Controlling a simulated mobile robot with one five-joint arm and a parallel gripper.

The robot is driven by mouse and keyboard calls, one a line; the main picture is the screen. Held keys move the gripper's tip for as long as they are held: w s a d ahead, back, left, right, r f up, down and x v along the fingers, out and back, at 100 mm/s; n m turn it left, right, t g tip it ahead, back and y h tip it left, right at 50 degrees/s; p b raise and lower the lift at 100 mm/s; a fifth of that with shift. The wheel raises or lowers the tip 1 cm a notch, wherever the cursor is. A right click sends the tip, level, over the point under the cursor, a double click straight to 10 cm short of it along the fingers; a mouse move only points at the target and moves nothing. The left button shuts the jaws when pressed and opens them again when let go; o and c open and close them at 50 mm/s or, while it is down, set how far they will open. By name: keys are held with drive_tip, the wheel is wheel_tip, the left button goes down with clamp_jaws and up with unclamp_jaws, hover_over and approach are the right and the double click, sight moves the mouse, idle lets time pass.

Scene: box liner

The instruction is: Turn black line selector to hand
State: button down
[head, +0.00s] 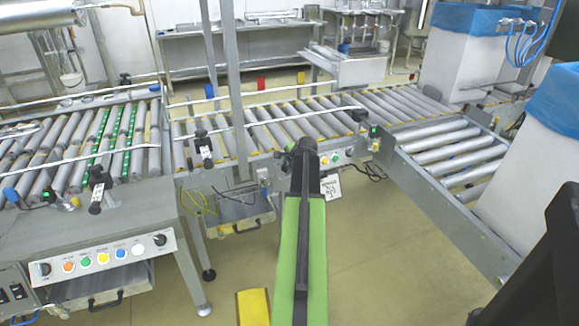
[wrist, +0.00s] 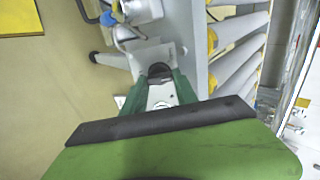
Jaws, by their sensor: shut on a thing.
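My green and black arm reaches forward in the head view, and my gripper (head: 304,146) is at the front face of the middle roller conveyor, beside a small row of coloured buttons (head: 335,157). In the wrist view my gripper (wrist: 159,80) is shut on a small dark rounded piece, the black line selector (wrist: 158,69), on the grey panel. The selector is hidden behind my gripper in the head view. Its pointing direction and markings cannot be read.
A control panel (head: 110,256) with two black knobs and coloured buttons is on the left conveyor. A roller conveyor branch (head: 440,155) runs at right. A tag with a code (head: 331,188) hangs below the buttons.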

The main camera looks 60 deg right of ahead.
drive_tip(key=n, duration=0.5)
drive_tip(key=shift+s+a+f, duration=0.1)
drive_tip(key=shift+n, duration=1.8)
